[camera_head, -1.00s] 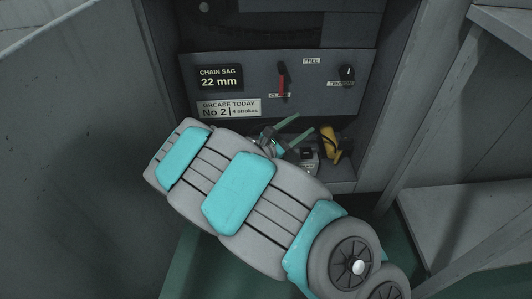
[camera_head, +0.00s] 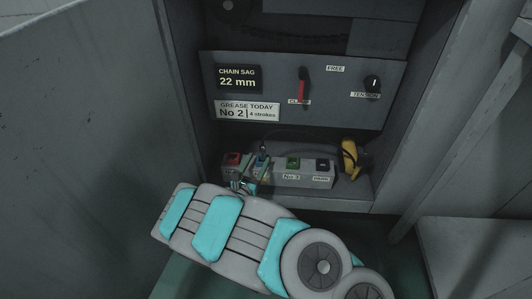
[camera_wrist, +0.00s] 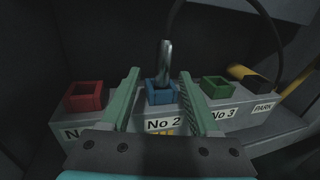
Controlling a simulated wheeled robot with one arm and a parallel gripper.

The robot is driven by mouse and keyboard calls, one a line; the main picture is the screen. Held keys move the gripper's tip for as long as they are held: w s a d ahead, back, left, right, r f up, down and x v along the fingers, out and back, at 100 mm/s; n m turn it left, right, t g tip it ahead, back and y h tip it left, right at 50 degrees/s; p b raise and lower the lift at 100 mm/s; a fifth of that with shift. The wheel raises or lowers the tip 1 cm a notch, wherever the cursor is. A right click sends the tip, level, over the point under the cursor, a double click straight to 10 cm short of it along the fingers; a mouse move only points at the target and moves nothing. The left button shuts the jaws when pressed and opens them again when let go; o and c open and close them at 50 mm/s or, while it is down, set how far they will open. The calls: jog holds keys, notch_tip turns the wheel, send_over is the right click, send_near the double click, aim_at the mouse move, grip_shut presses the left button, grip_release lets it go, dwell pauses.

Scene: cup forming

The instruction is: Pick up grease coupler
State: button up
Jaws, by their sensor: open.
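The grease coupler (camera_wrist: 165,62) is a metal cylinder with a dark hose, standing upright in the blue socket (camera_wrist: 161,93) labelled No 2. In the head view the coupler (camera_head: 263,147) shows small at the same blue socket. My gripper (camera_wrist: 158,82) is open, with its two green fingers on either side of the coupler. I cannot tell whether either finger touches it. In the head view my gripper (camera_head: 247,184) is at the front of the socket block, partly hidden by my arm.
The socket block (camera_head: 318,182) also has a red socket (camera_wrist: 86,95), a green socket (camera_wrist: 216,87) and a dark PARK socket (camera_wrist: 258,85). A yellow tool (camera_head: 349,158) stands at the right. Above is a panel (camera_head: 340,112) with a red clamp lever (camera_head: 303,88) and a tension knob (camera_head: 372,84). Cabinet walls enclose both sides.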

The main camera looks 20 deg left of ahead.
jog(key=shift+w+d+r, duration=0.15)
jog(key=shift+w, duration=1.7)
jog(key=shift+w+d+r, duration=0.15)
jog(key=shift+w, duration=1.7)
grip_shut()
